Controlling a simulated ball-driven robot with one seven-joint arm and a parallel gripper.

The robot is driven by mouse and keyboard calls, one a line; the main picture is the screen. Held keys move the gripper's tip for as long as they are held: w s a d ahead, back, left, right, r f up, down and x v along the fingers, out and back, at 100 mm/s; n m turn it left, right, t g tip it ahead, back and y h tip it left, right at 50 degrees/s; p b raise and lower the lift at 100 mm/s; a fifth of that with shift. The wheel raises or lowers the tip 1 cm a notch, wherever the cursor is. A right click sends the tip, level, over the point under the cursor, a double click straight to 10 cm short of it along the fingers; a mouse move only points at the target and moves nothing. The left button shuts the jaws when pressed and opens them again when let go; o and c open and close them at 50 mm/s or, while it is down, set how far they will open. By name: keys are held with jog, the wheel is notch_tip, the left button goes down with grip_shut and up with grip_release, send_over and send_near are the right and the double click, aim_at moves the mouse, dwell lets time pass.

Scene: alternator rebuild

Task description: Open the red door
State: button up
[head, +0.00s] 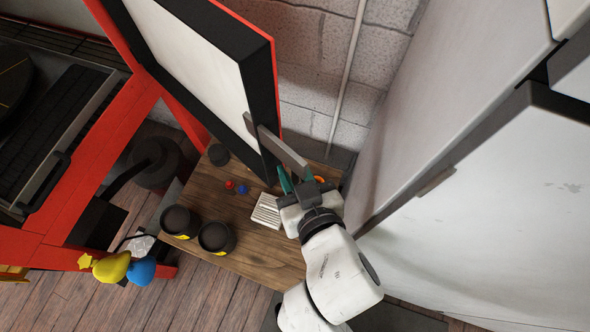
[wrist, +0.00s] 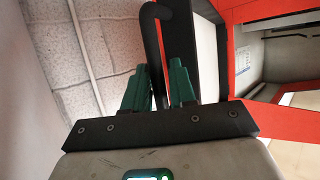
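The red door (head: 199,62) stands swung outward at the top middle of the head view, its white inner face and thick black edge showing. A grey handle bar (head: 280,153) crosses the door's lower edge. My gripper (head: 298,178) is at this bar, with its green fingers on either side of it. In the wrist view, a dark hooked bar (wrist: 152,35) runs down between my green fingers (wrist: 161,88). Whether both fingers press on it is unclear.
A wooden worktop (head: 265,245) lies below my gripper, bearing two black cups (head: 198,230), a white slotted block (head: 267,210) and small red and blue parts. A grey cabinet (head: 440,110) stands close on the right. A red frame (head: 90,150) fills the left.

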jog(key=b+v, duration=0.1)
jog(key=v, duration=0.9)
jog(key=shift+s+d+b, duration=0.15)
jog(key=shift+s+b, duration=0.2)
jog(key=shift+r, duration=0.15)
